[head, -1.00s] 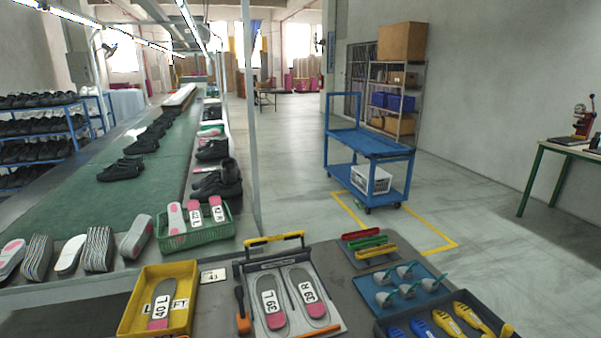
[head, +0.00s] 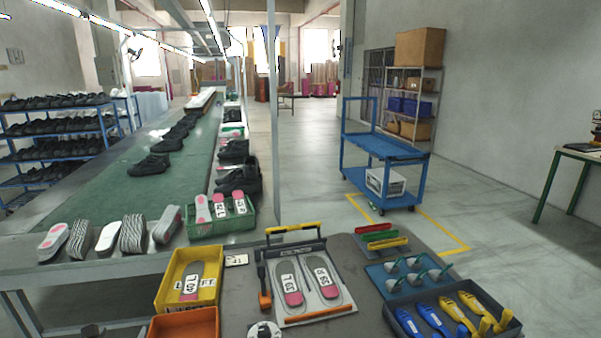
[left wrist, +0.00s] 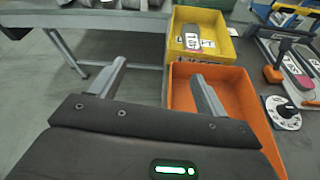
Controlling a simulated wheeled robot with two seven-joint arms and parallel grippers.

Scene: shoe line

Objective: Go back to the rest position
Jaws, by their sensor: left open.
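My left gripper (left wrist: 157,80) is open in the left wrist view, with its two fingers spread and nothing between them. Past its fingertips are bare floor, a metal bench leg and the side of an orange bin (left wrist: 243,88). A small dark shape at the bottom left of the head view may be part of this gripper. The orange bin also shows at the head view's bottom edge (head: 184,325). A yellow bin (head: 168,284) behind it holds an insole. My right gripper is not in view.
The workbench (head: 240,275) carries a fixture (head: 330,309) with two insoles, a blue tray (head: 378,275) and a dark tray of yellow and blue tools. A conveyor (head: 110,188) with shoes runs at the left. A blue cart (head: 385,148) stands on open floor.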

